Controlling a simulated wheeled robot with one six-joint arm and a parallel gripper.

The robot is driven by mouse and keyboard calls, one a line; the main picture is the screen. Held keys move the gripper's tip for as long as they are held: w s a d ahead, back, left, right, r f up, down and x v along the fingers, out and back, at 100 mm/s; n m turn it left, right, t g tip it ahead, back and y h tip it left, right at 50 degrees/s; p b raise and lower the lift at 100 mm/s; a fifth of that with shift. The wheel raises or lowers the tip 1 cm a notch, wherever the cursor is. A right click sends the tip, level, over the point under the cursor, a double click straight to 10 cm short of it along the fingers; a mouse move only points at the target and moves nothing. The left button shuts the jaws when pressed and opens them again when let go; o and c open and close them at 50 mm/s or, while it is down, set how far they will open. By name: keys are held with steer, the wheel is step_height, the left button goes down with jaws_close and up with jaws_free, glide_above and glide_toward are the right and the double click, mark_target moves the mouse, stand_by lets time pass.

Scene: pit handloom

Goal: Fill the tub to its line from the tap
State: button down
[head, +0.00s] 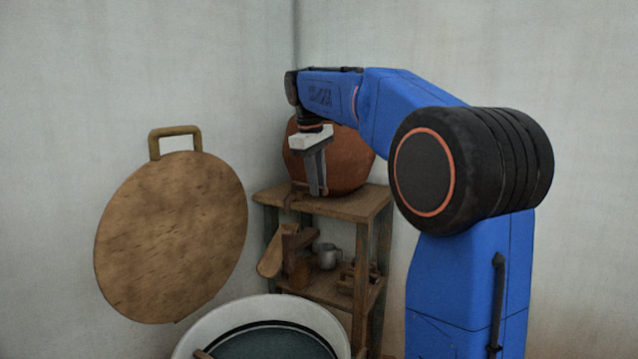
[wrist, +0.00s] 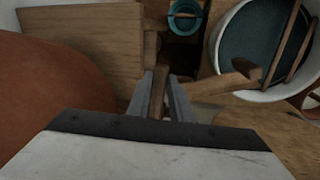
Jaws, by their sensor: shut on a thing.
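My gripper (head: 318,192) points down in front of a round terracotta pot (head: 350,160) on a wooden stand. In the wrist view my gripper (wrist: 167,95) is shut on a narrow wooden piece (wrist: 158,88) beside the pot (wrist: 45,95); it looks like the tap's handle. Another wooden piece (wrist: 232,82) sticks out right of the fingers, toward the tub. The white tub (head: 205,332) stands low in front of the stand, with dark liquid or a dark bottom inside; it also shows in the wrist view (wrist: 222,28). A dark line runs round its inner wall. I cannot make out flowing water.
Thin sticks (wrist: 287,40) lie across the tub. A round wooden board with a handle (head: 170,235) is at the left wall. The stand (head: 375,205) has a lower shelf with wooden tools (head: 285,250) and a grey mug (head: 328,256). A small teal vessel (wrist: 173,20) is at the top.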

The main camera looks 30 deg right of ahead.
steer(key=shift+s+a+m+g, duration=0.2)
steer(key=shift+a+m, duration=0.55)
steer(key=shift+m, duration=0.35)
steer(key=shift+s+a+m+g, duration=0.2)
steer(key=shift+a+m, duration=0.5)
steer(key=shift+m, duration=0.4)
steer(key=c, duration=1.6)
jaws_free()
steer(key=shift+r, duration=0.15)
steer(key=r, duration=0.3)
steer(key=a+r, duration=0.1)
steer(key=r, duration=0.3)
steer(key=a+r, duration=0.1)
steer(key=r, duration=0.3)
steer(key=shift+s+a+r, duration=0.1)
steer(key=shift+a+r, duration=0.1)
steer(key=shift+r, duration=0.05)
